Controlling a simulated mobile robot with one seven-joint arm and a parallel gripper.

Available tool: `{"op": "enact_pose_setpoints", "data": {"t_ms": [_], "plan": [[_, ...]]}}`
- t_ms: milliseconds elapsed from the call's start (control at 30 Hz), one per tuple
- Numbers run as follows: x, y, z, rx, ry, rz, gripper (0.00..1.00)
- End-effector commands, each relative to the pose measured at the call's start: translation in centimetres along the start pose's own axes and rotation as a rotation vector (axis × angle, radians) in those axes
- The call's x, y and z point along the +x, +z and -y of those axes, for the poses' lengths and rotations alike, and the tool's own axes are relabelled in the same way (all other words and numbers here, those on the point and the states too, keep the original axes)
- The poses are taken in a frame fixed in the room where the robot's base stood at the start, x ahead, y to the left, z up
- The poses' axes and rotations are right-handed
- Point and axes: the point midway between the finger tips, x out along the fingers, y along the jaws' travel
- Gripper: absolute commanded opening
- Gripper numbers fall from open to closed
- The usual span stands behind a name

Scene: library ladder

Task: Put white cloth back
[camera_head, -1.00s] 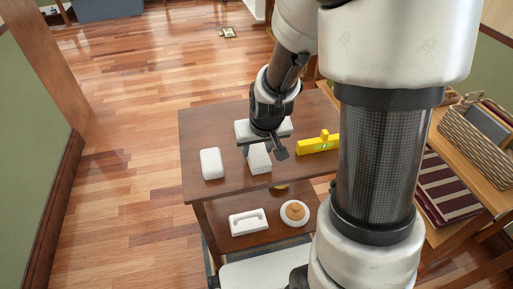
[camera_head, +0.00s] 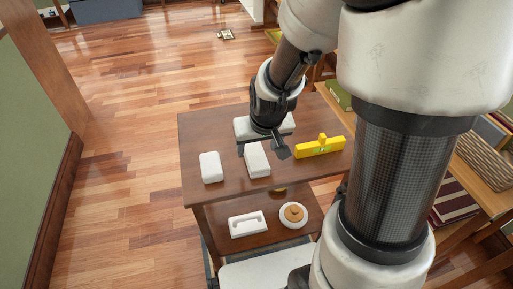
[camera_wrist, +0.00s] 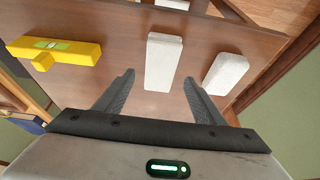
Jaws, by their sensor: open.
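Two white, speckled, folded-looking pieces lie on the brown table top (camera_head: 220,131); I cannot tell which one is the white cloth. The middle white piece (camera_head: 257,162) is close to my gripper (camera_head: 262,150). The left white piece (camera_head: 210,167) lies apart from it. In the wrist view, my gripper (camera_wrist: 158,77) is open and empty. The middle piece (camera_wrist: 163,60) shows between its fingertips with its near end, and the other piece (camera_wrist: 226,72) lies outside the right finger. The height of the fingers over the middle piece is hard to tell.
A yellow level (camera_head: 320,147) lies right of my gripper. A white handled tool (camera_head: 247,224) and a white round dish with a brown thing (camera_head: 293,214) sit on the lower shelf. A side table at the right holds a wicker basket (camera_head: 485,160). Floor at the left is clear.

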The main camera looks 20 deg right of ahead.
Motion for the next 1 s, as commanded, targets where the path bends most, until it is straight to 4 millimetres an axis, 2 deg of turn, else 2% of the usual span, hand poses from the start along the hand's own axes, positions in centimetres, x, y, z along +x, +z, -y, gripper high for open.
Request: {"op": "enact_pose_setpoints", "data": {"t_ms": [33,200,467,567,667,800,900,1000], "plan": [[-1.7,-0.3,0.1,-0.002,-0.001,-0.004,0.63],[-5.1,-0.2,0.0,-0.001,-0.001,-0.003,0.63],[-8.0,0.0,0.0,0.000,-0.001,-0.002,0.63],[-9.8,0.0,0.0,0.001,-0.004,-0.014,0.63],[-13.4,0.3,0.0,0.004,-0.009,-0.038,0.63],[-19.2,2.2,0.1,0.003,-0.011,-0.069,0.63],[-22.4,4.0,0.0,0.002,-0.007,-0.087,0.63],[-24.5,5.5,0.0,-0.001,-0.003,-0.096,0.63]]}}
